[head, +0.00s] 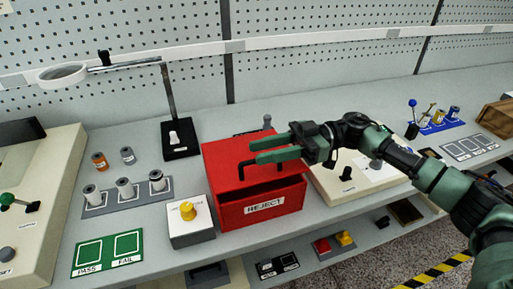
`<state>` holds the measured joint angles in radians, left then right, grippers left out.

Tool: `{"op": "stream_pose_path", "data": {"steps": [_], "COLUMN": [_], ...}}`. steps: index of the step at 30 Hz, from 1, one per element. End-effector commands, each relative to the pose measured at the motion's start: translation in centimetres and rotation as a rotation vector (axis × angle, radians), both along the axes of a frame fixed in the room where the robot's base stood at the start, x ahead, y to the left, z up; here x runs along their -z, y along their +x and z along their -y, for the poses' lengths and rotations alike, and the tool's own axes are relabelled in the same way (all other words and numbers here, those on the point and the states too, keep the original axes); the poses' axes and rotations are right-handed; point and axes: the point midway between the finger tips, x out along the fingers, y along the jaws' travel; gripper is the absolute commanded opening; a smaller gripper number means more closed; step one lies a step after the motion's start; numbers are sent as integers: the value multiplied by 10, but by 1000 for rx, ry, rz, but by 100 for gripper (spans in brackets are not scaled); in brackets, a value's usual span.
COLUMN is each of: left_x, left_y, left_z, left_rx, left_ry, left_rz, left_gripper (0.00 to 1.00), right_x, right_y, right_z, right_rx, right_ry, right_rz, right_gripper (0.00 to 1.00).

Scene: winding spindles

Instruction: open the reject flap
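The red reject box (225,211) stands in the middle of the bench, with a white REJECT label (264,206) on its front. Its top is a red panel (222,152). A dark gap shows above the front wall. A thin black bar (241,171) shows at the panel's left part, beside my fingertips. My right gripper (254,152) reaches in from the right above the box, with its two green fingers apart and nothing seen between them. I cannot tell whether a finger touches the bar. The gripper hides part of the panel. My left gripper is not in view.
A grey box with a yellow button (188,211) stands close left of the red box. Several spindles stand in a grey rack (96,211) further left. A green PASS/FAIL mat (107,254) lies at the front left. A magnifier lamp (64,74) arches over the back left.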

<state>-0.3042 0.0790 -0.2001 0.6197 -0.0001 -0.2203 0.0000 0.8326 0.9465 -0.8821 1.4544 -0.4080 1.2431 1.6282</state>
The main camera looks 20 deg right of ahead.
Motion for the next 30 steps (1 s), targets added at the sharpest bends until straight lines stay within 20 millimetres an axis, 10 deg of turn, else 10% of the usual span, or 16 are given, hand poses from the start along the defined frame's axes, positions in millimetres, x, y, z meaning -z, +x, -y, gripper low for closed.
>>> {"op": "stream_pose_path", "data": {"steps": [14,18,30], "left_x": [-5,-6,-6], "left_y": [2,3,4], "left_z": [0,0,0], "left_rx": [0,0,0], "left_ry": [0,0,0], "left_rz": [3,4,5], "left_gripper": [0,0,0], "right_x": [1,0,0], "right_y": [-1,-1,-1], "right_z": [-20,-20,-20], "right_rx": [0,0,0], "right_ry": [0,0,0], "right_rz": [0,0,0], "right_gripper": [33,0,0]}}
